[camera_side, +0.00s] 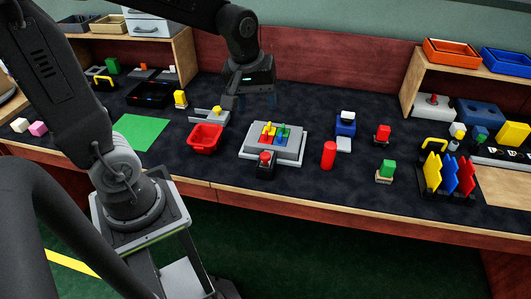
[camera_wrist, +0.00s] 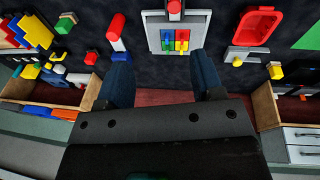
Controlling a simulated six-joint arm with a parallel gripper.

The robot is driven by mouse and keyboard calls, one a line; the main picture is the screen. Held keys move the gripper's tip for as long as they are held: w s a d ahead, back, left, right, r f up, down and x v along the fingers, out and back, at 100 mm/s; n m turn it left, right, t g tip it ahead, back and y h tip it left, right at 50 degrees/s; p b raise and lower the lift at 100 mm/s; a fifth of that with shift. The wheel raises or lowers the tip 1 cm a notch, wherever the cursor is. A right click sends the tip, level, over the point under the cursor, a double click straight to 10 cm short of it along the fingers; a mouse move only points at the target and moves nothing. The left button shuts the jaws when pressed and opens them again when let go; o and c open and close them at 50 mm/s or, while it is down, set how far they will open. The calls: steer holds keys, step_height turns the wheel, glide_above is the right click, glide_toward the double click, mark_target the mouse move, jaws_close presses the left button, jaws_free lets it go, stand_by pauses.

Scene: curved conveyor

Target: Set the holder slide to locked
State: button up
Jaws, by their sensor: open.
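A grey low fixture with a yellow knob (camera_side: 212,115) stands just behind a red tray (camera_side: 205,138); it looks like the holder slide, but no label is readable and I cannot tell its setting. In the wrist view the grey fixture (camera_wrist: 246,54) lies at the upper right, beside the red tray (camera_wrist: 263,24). My gripper (camera_side: 250,101) points down, open and empty, above the table to the right of this fixture. In the wrist view its two dark blue fingers (camera_wrist: 160,58) are spread apart with nothing between them.
A grey plate with coloured blocks (camera_side: 272,142) stands in front of my gripper, with a red button box (camera_side: 265,163) before it. A red cylinder (camera_side: 328,155) and a blue block (camera_side: 345,123) stand right. A yellow block (camera_side: 180,98) stands left of the fixture. Wooden shelves flank the table.

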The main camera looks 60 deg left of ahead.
mark_target(266, 154)
steer(key=w+a+f+n+g, duration=0.2)
steer(key=w+a+f+n, duration=0.4)
steer(key=f+n, duration=0.3)
steer(key=shift+m, duration=0.6)
steer(key=f, duration=1.4)
steer(key=shift+s+d+f, duration=0.1)
steer(key=shift+d+f, duration=0.1)
steer(key=shift+c, duration=0.2)
jaws_close()
